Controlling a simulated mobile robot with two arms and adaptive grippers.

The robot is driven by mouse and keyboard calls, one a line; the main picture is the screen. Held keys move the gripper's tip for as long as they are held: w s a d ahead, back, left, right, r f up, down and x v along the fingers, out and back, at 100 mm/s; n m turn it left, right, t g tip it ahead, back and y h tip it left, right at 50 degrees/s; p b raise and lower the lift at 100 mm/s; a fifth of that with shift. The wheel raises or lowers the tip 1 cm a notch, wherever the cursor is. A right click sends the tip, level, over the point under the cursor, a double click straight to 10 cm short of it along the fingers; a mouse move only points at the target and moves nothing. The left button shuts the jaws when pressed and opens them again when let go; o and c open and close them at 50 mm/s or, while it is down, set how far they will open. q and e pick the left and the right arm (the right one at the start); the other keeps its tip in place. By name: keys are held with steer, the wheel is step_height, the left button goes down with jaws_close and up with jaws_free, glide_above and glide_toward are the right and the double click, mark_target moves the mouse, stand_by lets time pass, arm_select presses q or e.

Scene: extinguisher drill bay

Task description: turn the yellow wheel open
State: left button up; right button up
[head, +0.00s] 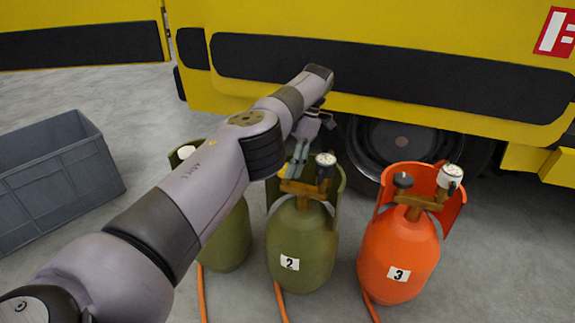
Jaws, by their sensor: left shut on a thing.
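My left arm crosses the head view from the lower left. Its gripper (297,162) is shut at the top of the middle olive-green cylinder (305,243), marked 2, on the left side of its brass valve (304,189). A white-faced gauge (326,160) stands just right of the fingers. My right gripper is not in view.
An orange cylinder (398,262), marked 3, with a black knob (403,180) stands to the right. Another olive cylinder (232,240) is partly behind my arm. A yellow vehicle (420,28) stands close behind. A grey crate (60,180) is at left.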

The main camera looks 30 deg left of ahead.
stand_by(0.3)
arm_select(q)
steer(key=o, duration=1.2)
